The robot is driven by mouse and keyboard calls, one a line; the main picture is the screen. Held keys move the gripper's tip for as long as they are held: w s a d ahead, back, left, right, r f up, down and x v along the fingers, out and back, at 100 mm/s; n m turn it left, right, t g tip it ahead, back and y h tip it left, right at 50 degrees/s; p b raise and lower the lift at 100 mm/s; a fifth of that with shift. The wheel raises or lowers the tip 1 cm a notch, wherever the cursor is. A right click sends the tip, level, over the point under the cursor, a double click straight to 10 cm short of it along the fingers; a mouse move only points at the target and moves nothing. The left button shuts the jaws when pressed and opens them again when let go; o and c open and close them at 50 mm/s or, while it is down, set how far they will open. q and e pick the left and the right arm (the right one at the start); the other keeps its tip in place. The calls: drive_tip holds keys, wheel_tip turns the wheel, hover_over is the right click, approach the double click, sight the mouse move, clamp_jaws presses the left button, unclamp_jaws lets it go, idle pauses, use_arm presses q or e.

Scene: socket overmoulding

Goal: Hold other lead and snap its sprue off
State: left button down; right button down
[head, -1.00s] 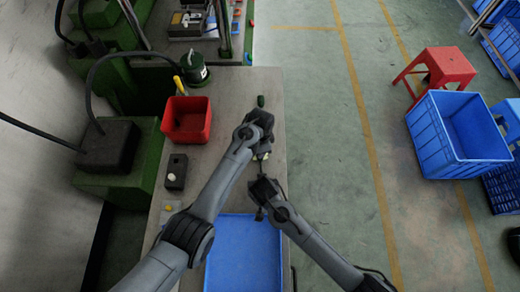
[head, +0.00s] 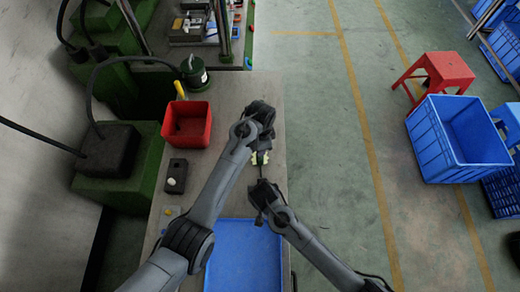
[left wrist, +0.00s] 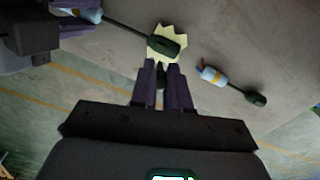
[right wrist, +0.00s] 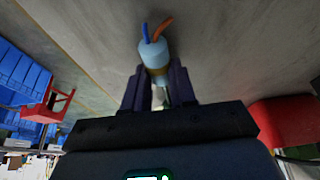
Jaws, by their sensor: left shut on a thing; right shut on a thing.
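My left gripper (left wrist: 163,68) is shut on a jagged cream sprue (left wrist: 157,30), which also shows in the head view (head: 260,158). The dark green plug (left wrist: 166,45) of one lead lies across the sprue; whether they are still joined cannot be told. Its black cable runs up-left to a pale blue end piece (left wrist: 85,14) near my right gripper. My right gripper (right wrist: 158,85) is shut on that pale blue end (right wrist: 152,52), with blue and orange wires sticking out. A second lead (left wrist: 212,75) lies apart on the table, with a dark plug.
A blue tray (head: 240,222) sits at the near end of the grey table. A red bin (head: 187,124) and a small dark block (head: 177,175) stand to the left. A green machine (head: 105,180) borders the table's left side.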

use_arm(q)
drive_tip(key=shift+r, duration=0.4)
use_arm(e)
drive_tip(key=c, duration=0.8)
unclamp_jaws()
drive_tip(key=v, duration=1.2)
drive_tip(key=shift+r, duration=0.1)
drive_tip(key=shift+w, duration=0.1)
